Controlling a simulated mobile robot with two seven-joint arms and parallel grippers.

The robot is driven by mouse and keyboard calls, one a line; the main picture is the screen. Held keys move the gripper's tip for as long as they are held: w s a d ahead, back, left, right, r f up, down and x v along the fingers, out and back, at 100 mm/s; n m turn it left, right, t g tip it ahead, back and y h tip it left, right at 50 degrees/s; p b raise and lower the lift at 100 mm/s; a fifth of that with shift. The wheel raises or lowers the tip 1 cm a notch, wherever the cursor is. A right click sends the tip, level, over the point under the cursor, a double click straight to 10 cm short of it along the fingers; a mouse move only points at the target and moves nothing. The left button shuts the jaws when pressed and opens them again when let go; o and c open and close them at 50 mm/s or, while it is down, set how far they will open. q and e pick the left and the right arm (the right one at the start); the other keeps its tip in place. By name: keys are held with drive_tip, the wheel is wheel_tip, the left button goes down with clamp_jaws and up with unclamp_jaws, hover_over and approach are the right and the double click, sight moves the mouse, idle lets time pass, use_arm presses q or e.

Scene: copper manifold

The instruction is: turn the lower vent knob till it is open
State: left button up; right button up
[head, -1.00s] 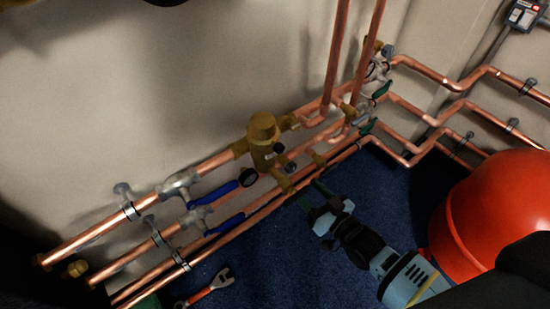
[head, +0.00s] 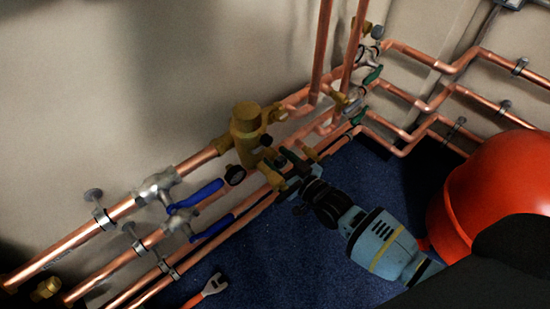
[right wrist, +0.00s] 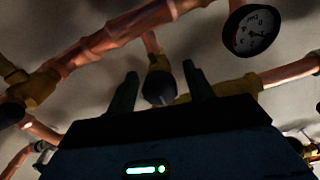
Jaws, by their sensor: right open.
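In the right wrist view a dark rounded knob (right wrist: 160,90) on a short brass stem is between the two fingers of my right gripper (right wrist: 160,78). I take it for the lower vent knob. The fingers stand apart on either side of it; I cannot tell whether they touch it. In the head view my right gripper (head: 279,160) is open at the brass fittings of the lower pipes and hides this knob. Another black knob (head: 267,140) shows just above it, beside the large brass valve (head: 248,125). My left gripper is out of view.
A round gauge (right wrist: 251,30) is near the right finger. Blue lever handles (head: 198,194) stick out left of my gripper. Copper pipes (head: 105,222) run along the wall.

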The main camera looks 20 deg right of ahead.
drive_tip(key=shift+w+a, duration=0.15)
drive_tip(key=shift+w, duration=0.3)
drive_tip(key=c, duration=1)
drive_tip(key=shift+o, duration=0.2)
